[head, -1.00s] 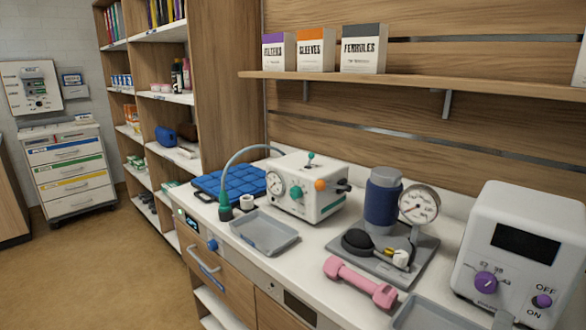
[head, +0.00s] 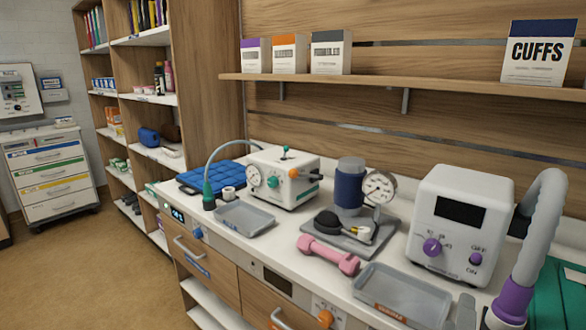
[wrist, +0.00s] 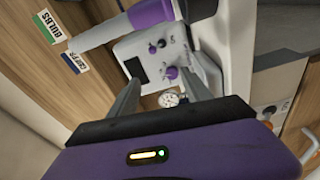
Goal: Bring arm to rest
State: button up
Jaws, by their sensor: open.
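My gripper (wrist: 166,72) shows in the wrist view, with two grey fingers spread apart and nothing between them. Its purple body fills the bottom of that view. Beyond the fingers is a white device (wrist: 150,52) with a dark screen and purple knobs. The same device (head: 455,190) stands at the right of the counter in the head view. The distance from the fingers to the device is hard to judge.
The counter holds a grey tray (head: 400,295), a pink dumbbell (head: 328,255), a pump with a gauge (head: 350,190), a valve box (head: 285,180) and a blue organizer (head: 212,176). A grey hose (head: 540,230) with a purple end rises at right. A shelf (head: 400,88) runs above. Floor is clear at left.

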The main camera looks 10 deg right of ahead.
jog(key=s+a+f+m+t+y, duration=0.1)
jog(key=s+a+f+t+y, duration=0.2)
jog(key=a+y, duration=0.35)
jog(key=s+a+f+t+y, duration=0.2)
jog(key=s+a+f+y, duration=0.1)
jog(key=a+y, duration=0.3)
jog(key=s+a+f+m+g+p, duration=0.1)
jog(key=s+m, duration=0.2)
jog(key=s, duration=0.8)
jog(key=s+a+f+m+g+p, duration=0.1)
jog(key=s+f+m+g, duration=0.1)
jog(key=s, duration=0.9)
jog(key=shift+a+f+m+y, duration=0.15)
jog(key=shift+f+m+y, duration=0.2)
jog(key=shift+m, duration=0.45)
jog(key=shift+c, duration=0.5)
